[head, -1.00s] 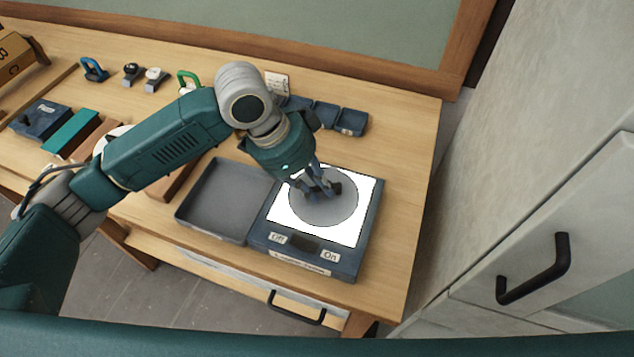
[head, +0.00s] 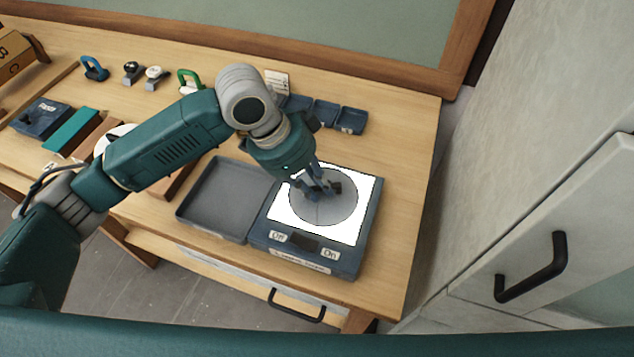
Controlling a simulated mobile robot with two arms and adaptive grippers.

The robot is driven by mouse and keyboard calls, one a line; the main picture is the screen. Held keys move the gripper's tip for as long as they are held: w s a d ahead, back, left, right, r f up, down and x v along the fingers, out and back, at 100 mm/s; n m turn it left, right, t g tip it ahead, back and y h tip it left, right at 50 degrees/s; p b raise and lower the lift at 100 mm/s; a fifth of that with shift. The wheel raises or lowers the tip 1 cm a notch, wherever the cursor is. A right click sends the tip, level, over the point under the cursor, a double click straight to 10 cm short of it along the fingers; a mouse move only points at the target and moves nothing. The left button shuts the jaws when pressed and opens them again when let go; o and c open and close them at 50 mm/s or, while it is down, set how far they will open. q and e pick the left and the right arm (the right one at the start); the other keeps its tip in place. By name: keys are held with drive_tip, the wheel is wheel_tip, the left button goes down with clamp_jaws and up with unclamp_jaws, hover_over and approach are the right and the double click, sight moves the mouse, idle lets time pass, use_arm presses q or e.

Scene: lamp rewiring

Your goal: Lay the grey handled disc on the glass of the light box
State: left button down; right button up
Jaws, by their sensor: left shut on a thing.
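The light box (head: 352,253) stands near the right end of the wooden bench, its white glass lit and Off and On labels on its front. The grey handled disc (head: 335,208) is over the middle of the glass, with white showing around it. It looks flat on the glass or very close above it; I cannot tell which. My left gripper (head: 324,192) is over the disc, shut on its handle, which the fingers mostly hide. My right gripper is not in view.
The grey open lid or tray (head: 215,200) lies left of the light box. Small blue bins (head: 351,121) stand behind it. Handled tools (head: 190,82) line the back of the bench. A grey cabinet (head: 560,180) is at the right.

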use_arm(q)
drive_tip(key=shift+f, duration=0.1)
drive_tip(key=c, duration=1.1)
unclamp_jaws()
drive_tip(key=shift+r+p, duration=4)
drive_tip(key=shift+p, duration=0.6)
